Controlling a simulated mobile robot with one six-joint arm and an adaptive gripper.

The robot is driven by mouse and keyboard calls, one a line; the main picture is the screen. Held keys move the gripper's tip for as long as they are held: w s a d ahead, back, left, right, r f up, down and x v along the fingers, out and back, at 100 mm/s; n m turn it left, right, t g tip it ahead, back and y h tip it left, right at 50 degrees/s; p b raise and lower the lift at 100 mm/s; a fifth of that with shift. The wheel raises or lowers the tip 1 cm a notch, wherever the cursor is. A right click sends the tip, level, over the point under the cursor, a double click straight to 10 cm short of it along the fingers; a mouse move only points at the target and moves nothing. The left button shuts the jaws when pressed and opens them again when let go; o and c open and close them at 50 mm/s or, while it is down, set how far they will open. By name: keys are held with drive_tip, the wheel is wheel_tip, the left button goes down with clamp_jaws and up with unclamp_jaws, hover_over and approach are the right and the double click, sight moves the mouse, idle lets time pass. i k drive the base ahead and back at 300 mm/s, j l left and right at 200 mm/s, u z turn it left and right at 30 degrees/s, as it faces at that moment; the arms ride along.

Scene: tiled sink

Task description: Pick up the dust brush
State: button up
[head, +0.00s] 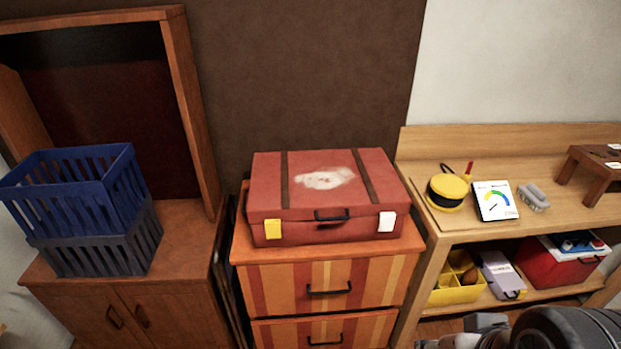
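A small grey object (533,197) that looks like the dust brush lies on the top of the wooden bench at the right. It is just right of a white card with a coloured gauge (495,201), and seems to lie flat. It is too small to make out its bristles. Dark parts of my arm show at the bottom right edge, below and in front of the bench. My gripper's fingers are not visible.
A yellow round case (447,192) and a small brown wooden stand (592,172) flank the card and brush. The bench's lower shelf (470,307) holds a yellow bin, a grey box and a red cooler. A red suitcase (325,190) lies on the drawers; blue and dark crates (75,190) stand left.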

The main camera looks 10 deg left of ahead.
sight(534, 198)
drive_tip(key=i+l+z, duration=0.1)
drive_tip(key=i+l, duration=1.05)
drive_tip(key=i, duration=0.2)
drive_tip(key=i+l+z, duration=0.15)
drive_tip(key=i+l, duration=0.4)
drive_tip(key=i, duration=0.15)
